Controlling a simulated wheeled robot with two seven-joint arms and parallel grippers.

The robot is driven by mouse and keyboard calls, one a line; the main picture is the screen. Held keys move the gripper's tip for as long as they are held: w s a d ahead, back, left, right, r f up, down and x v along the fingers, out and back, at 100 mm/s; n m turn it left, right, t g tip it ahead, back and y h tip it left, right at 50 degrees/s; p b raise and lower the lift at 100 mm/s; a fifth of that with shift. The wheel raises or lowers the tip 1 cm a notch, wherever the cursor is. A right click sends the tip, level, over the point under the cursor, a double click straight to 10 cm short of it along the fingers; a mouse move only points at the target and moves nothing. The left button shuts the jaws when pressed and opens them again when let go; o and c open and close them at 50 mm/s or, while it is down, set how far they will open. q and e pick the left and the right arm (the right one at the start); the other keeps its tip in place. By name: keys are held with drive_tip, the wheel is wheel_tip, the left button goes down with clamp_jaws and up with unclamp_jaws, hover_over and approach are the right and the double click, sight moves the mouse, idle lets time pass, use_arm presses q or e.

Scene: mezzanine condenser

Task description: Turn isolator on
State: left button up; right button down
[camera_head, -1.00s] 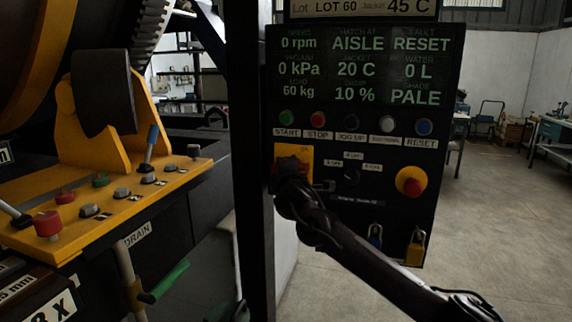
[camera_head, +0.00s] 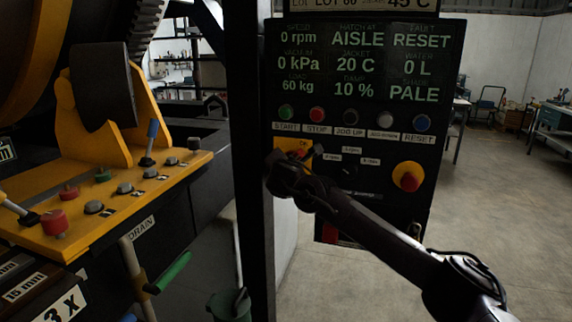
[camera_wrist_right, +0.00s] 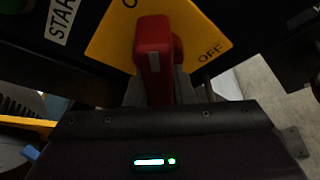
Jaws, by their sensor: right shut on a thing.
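The isolator is a yellow plate (camera_head: 290,144) with a red handle (camera_head: 305,154), low on the left side of the dark control panel (camera_head: 357,110). My right gripper (camera_head: 282,178) is at the isolator and covers much of it. In the right wrist view the red handle (camera_wrist_right: 153,55) stands out from the yellow plate (camera_wrist_right: 110,45), with "OFF" to its lower right and a cut-off letter at upper left. My right gripper (camera_wrist_right: 165,92) is shut on the handle; its fingertips are partly hidden. My left gripper is not in view.
Push buttons, with green (camera_head: 286,112) at their left end, sit above the isolator. A red mushroom button on yellow (camera_head: 408,177) is to its right. A dark post (camera_head: 250,180) and a yellow console (camera_head: 110,195) stand left. The floor at right is mostly clear.

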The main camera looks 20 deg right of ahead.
drive_tip(key=shift+f, duration=0.15)
idle(0.3)
drive_tip(key=c, duration=1.2)
unclamp_jaws()
drive_tip(key=shift+c, duration=0.2)
drive_tip(key=b+v, duration=0.2)
drive_tip(key=v, duration=0.5)
drive_tip(key=shift+s, duration=0.35)
drive_tip(key=shift+a, duration=0.1)
